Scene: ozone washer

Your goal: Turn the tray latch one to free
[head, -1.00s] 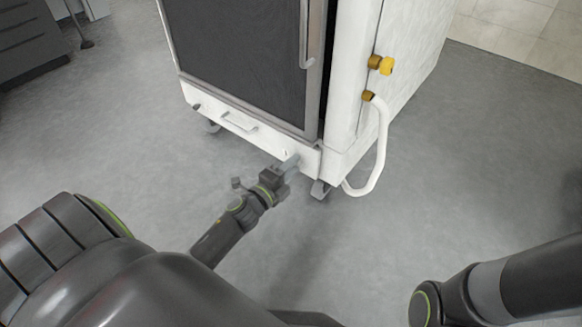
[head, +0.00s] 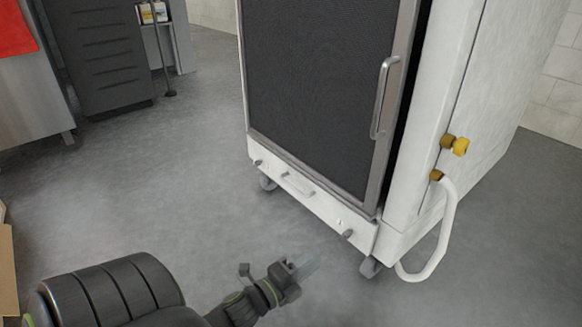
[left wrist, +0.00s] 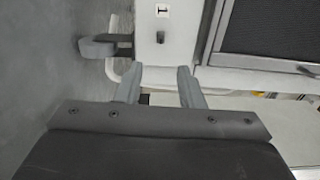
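Tray latch one (head: 347,233) is a small dark knob at the right end of the white tray front (head: 318,203), low on the washer. In the left wrist view the latch (left wrist: 160,40) stands beside a label marked 1 (left wrist: 162,10). I cannot tell for sure which way it is turned. My left gripper (head: 311,259) is in front of the tray front, apart from the latch. In the left wrist view its two fingers (left wrist: 158,86) are spread with nothing between them. My right gripper is out of view.
The tray handle (head: 298,184) and a second dark latch (head: 258,162) are farther left. A caster (head: 370,267) and a white hose (head: 445,232) are at the right. The dark door (head: 320,90) is above. The grey floor in front is clear.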

